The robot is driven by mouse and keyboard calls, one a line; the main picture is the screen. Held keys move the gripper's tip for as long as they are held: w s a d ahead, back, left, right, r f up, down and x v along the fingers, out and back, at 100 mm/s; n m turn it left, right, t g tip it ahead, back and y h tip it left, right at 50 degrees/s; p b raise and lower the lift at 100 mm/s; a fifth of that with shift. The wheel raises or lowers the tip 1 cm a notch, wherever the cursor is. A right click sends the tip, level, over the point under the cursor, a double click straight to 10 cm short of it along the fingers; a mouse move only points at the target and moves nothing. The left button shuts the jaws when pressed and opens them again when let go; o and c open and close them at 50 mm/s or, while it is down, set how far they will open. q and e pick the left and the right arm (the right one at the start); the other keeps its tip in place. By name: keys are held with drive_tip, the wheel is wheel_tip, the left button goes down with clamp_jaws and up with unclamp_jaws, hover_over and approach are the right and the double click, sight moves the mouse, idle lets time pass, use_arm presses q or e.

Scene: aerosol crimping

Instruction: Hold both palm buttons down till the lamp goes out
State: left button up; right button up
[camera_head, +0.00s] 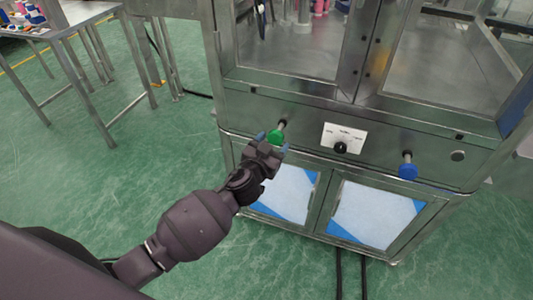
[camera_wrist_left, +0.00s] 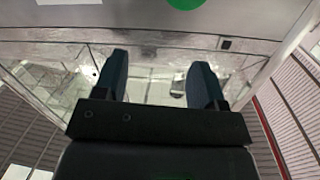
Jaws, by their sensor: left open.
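The green palm button (camera_head: 274,137) sits on a short stem at the left of the steel cabinet's front panel. The blue palm button (camera_head: 408,171) stands out from the panel on the right, with nothing at it. My left gripper (camera_head: 270,141) is open at the green button, its fingers to either side of it in the head view; I cannot tell if they touch. In the left wrist view the green button (camera_wrist_left: 186,3) shows only at the top edge, beyond the open, empty fingers (camera_wrist_left: 160,75). My right gripper is out of view. I cannot make out a lit lamp.
A white label plate (camera_head: 345,136) with a black knob (camera_head: 340,148) lies between the buttons. Windows are above, cabinet doors (camera_head: 375,214) below. A steel table (camera_head: 75,14) stands far left; the green floor between is clear.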

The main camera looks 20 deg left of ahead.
sight(275, 138)
use_arm(q)
drive_tip(key=shift+o, duration=1.2)
drive_tip(key=shift+w+d+r+m, duration=0.15)
drive_tip(key=shift+r+m, duration=0.1)
drive_tip(key=shift+m, duration=0.55)
drive_tip(key=shift+o, duration=0.3)
drive_tip(key=shift+r+m, duration=0.2)
drive_tip(key=shift+m, duration=0.4)
drive_tip(key=w+f+m+g+y, duration=0.1)
drive_tip(key=w+f+m, duration=0.1)
drive_tip(key=m, duration=0.8)
drive_tip(key=w+a+f+m+g+y, duration=0.1)
drive_tip(key=w+m, duration=0.3)
drive_tip(key=m, duration=0.7)
drive_tip(key=w+a+f+m+g, duration=0.1)
drive_tip(key=w+f+m, duration=0.2)
drive_tip(key=m, duration=0.8)
drive_tip(key=shift+f+g+y, duration=0.3)
drive_tip(key=shift+y, duration=0.1)
